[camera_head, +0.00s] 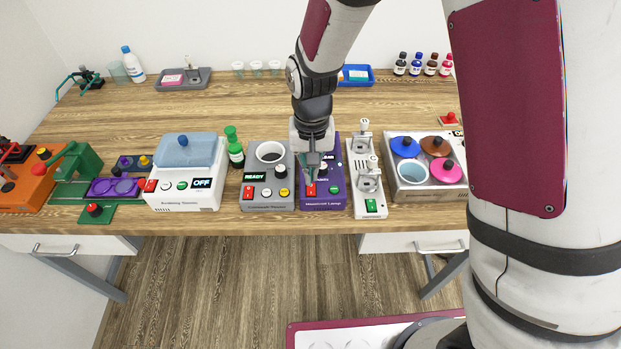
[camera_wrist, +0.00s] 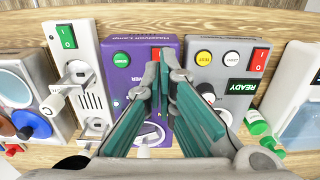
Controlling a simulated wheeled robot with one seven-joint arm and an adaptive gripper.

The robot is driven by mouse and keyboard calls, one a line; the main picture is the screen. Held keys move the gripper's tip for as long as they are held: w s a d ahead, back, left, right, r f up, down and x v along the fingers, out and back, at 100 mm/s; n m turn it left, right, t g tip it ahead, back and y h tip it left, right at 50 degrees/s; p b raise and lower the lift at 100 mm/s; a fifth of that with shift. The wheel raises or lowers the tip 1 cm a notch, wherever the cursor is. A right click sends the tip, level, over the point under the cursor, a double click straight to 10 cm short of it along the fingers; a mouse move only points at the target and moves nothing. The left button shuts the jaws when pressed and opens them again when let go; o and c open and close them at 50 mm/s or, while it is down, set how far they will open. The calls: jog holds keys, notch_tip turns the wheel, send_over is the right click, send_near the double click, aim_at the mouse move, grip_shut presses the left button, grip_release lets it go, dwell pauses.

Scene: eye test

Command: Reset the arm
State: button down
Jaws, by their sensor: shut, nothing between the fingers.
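My gripper (camera_head: 312,178) is above the front part of a purple lamp box (camera_head: 339,180) in the middle of the table's front row. In the wrist view my gripper (camera_wrist: 160,54) shows its two green-padded fingers converging at the tips, shut and empty. The tips lie over the purple box (camera_wrist: 133,44), near its red switch. Whether they touch it I cannot tell. The fingers hide part of the box's face. My arm reaches down from the top of the head view.
Close left is a grey device (camera_head: 283,203) reading READY, also in the wrist view (camera_wrist: 218,76). Close right is a narrow white device (camera_head: 369,190). A white box with a blue lid (camera_head: 187,150) stands further left. Bottles and trays line the back; the table's middle is mostly clear.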

jog(key=s+d+r+t+b, duration=0.1)
jog(key=s+d+r, duration=0.25)
jog(key=r, duration=0.35)
jog(key=s+d+r+t, duration=0.2)
jog(key=d+r, duration=0.3)
jog(key=r, duration=0.3)
jog(key=s+d+r+t+b, duration=0.1)
jog(key=s+d+r, duration=0.25)
jog(key=r, duration=0.35)
jog(key=s+d+r+t, duration=0.1)
jog(key=s+d+r, duration=0.2)
jog(key=s, duration=0.4)
jog(key=shift+d+r+t, duration=0.15)
jog(key=shift+d+t, duration=0.15)
jog(key=shift+d, duration=0.25)
